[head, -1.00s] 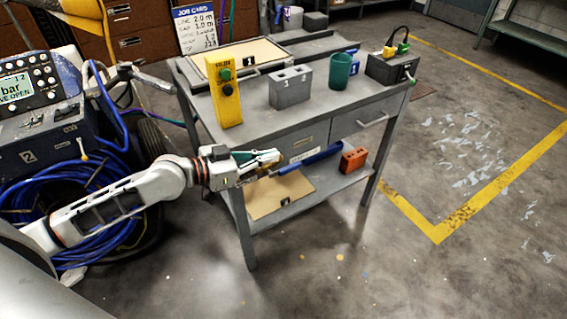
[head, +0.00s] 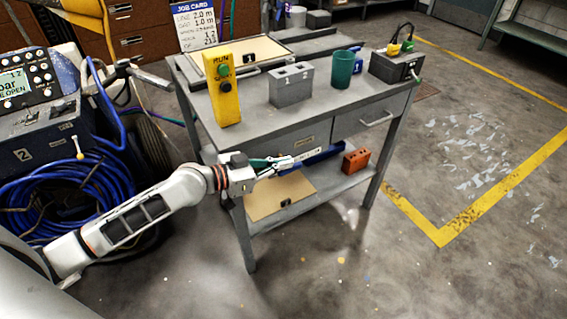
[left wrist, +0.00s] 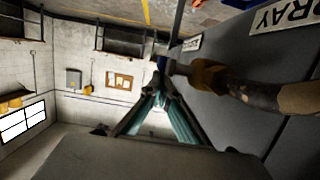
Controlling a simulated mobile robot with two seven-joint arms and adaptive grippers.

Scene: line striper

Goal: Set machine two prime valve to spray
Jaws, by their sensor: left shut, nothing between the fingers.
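Machine two (head: 45,140), a dark body marked 2, stands at the left with a display reading "bar" and "OPEN". A small lever with a pale yellow tip (head: 79,146) sticks up on its side; I cannot tell whether it is the prime valve. My left gripper (head: 292,163) is shut and empty, in front of the cart. In the left wrist view its teal fingers (left wrist: 160,98) meet near a brown-yellow knob-like part (left wrist: 208,76) on a dark shaft. A white label ending in "PRAY" (left wrist: 285,16) lies on the grey surface beyond. Contact cannot be told. My right gripper is out of view.
The grey cart (head: 330,120) carries a yellow control box (head: 224,95), a grey block (head: 291,87), a green cup (head: 342,69) and a black box (head: 395,66). Its lower shelf holds an orange block (head: 356,160). Blue hose (head: 75,190) hangs at the left. Floor is clear at right.

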